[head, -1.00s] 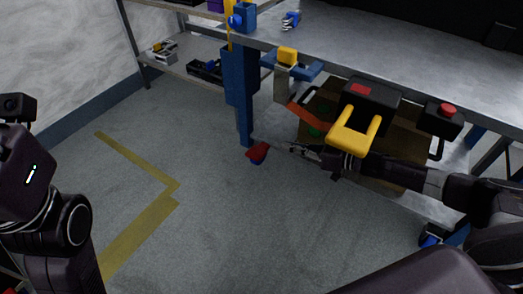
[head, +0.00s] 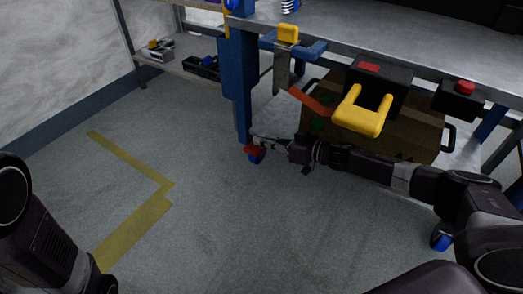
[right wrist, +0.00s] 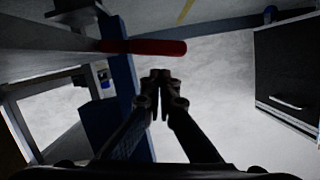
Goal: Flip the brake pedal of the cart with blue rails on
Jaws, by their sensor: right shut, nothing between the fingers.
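The cart is a grey-topped workbench (head: 405,38) with blue legs (head: 239,80). A red brake pedal (head: 253,150) sits over a blue caster wheel (head: 257,159) at the foot of the near left leg. My right gripper (head: 259,140) is shut and empty, with its fingertips close above the pedal; I cannot tell whether they touch it. In the right wrist view its shut fingers (right wrist: 160,82) point ahead beside a blue post (right wrist: 118,72), and a red bar (right wrist: 150,47) lies across the post. My left gripper is out of view.
Above my right forearm hang a yellow handle (head: 363,112), an orange-red lever (head: 309,102) and a black box with a red button (head: 459,95). A brown case (head: 405,138) stands on the lower shelf. The floor (head: 230,220) in front is clear, with yellow tape (head: 135,160).

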